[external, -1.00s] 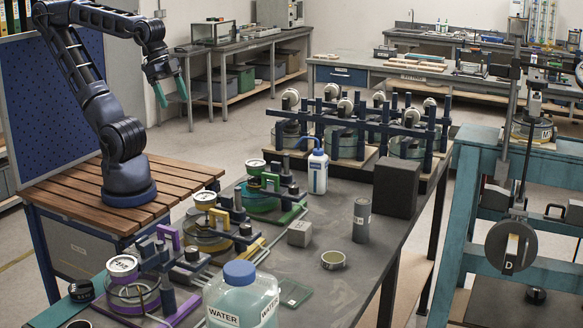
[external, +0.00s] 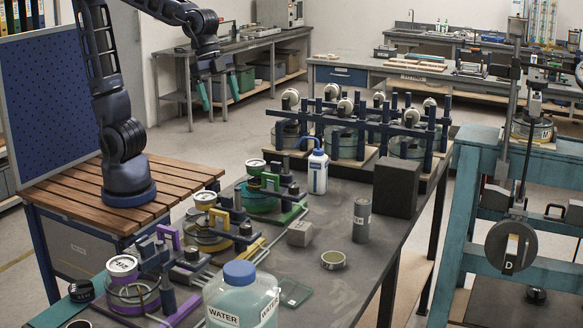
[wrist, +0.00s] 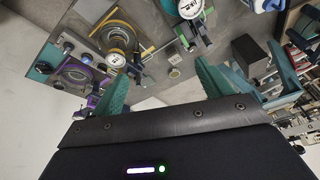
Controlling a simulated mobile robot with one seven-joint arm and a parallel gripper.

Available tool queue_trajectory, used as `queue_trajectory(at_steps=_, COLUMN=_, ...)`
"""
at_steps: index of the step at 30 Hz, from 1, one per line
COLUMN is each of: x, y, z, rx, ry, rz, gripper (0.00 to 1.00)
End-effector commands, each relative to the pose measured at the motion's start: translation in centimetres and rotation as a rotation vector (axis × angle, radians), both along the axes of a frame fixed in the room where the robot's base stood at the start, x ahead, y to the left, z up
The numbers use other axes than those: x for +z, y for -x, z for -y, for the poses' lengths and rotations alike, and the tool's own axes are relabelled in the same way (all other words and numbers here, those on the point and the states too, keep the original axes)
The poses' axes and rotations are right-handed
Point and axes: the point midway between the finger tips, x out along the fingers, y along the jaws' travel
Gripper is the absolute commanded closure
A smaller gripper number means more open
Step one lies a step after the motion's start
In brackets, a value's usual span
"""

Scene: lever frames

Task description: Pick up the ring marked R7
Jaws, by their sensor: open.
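A small pale metal ring (external: 333,260) lies flat on the dark bench top, right of the water bottle; its marking is too small to read. Darker ring-like pieces, one (external: 81,290) at the bench's near left end, also have no R7 that I can read. My gripper (external: 217,98) is open and empty, high up and far to the upper left of the pale ring. Its teal fingers stand apart in the wrist view (wrist: 163,68), with the bench beyond them.
A water bottle (external: 243,296), a grey block (external: 299,233), a grey cylinder (external: 361,220) and a glass plate (external: 293,293) are around the pale ring. Clamp fixtures (external: 207,233) line the bench's left side. A tall dark block (external: 396,188) stands behind. Bare bench lies right of the ring.

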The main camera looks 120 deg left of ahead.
Motion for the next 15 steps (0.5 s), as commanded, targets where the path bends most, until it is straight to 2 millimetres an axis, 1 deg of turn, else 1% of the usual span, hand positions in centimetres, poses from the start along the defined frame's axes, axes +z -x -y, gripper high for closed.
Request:
queue_trajectory(at_steps=1, x=-0.4, y=-1.6, z=0.3, rx=-0.022, ry=-0.001, rz=-0.007, gripper=0.22)
queue_trajectory(at_steps=3, x=-0.8, y=-3.6, z=0.7, rx=-0.058, ry=-0.003, rz=-0.012, gripper=0.22)
queue_trajectory(at_steps=8, x=-2.0, y=-8.2, z=1.6, rx=-0.138, ry=-0.003, rz=-0.019, gripper=0.22)
queue_trajectory(at_steps=15, x=-4.8, y=-15.1, z=3.0, rx=-0.257, ry=0.004, rz=-0.024, gripper=0.22)
